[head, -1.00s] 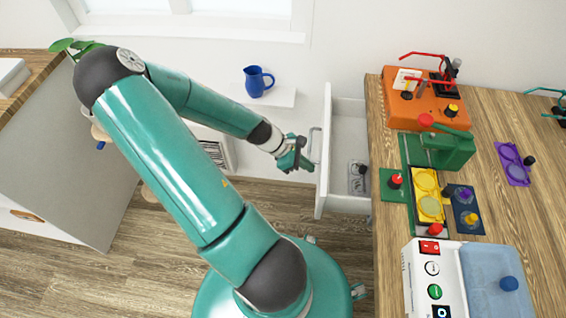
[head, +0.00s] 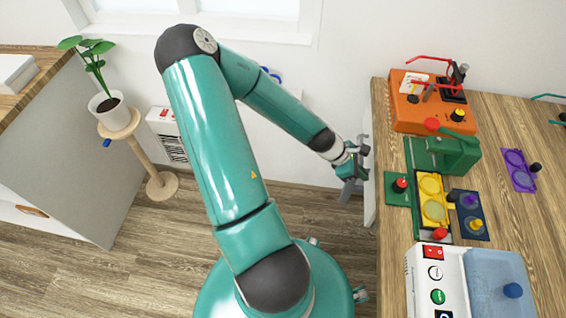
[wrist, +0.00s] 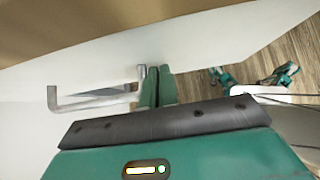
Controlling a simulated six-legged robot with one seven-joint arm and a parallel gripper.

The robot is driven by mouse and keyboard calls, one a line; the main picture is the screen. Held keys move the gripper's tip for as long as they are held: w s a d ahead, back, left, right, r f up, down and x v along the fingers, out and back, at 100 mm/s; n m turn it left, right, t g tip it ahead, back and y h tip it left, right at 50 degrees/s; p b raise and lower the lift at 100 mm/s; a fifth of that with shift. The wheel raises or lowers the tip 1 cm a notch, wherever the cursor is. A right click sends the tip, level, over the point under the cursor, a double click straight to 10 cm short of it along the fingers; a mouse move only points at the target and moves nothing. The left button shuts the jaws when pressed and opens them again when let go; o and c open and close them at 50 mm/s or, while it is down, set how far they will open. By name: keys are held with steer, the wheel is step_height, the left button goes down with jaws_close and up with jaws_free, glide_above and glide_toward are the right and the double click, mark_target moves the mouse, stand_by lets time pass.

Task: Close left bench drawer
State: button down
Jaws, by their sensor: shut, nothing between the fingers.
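The drawer's white front (head: 370,200) stands close against the left side of the wooden bench (head: 530,220); no drawer interior shows, and I cannot tell if a thin gap remains. The front (wrist: 60,75) also fills much of the wrist view, with its grey metal bar handle (wrist: 95,98). In the head view the handle (head: 366,144) is partly hidden by my gripper (head: 360,158). My gripper's fingers (wrist: 156,84) are shut and empty, at the drawer front just right of the handle in the wrist view. Whether they touch it is unclear.
On the bench are an orange station (head: 420,112), a green press (head: 450,150), yellow and purple holders, and a white control box (head: 436,275). A potted plant (head: 107,107) stands on a wooden stand at left.

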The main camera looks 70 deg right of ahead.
steer(key=shift+s+r, duration=0.15)
steer(key=shift+s, duration=0.35)
steer(key=shift+w, duration=0.1)
steer(key=w+a+r, duration=0.2)
steer(key=w+r, duration=0.4)
steer(key=w, duration=0.5)
steer(key=shift+w+a+r, duration=0.15)
steer(key=shift+w+r, duration=0.1)
steer(key=shift+r, duration=0.15)
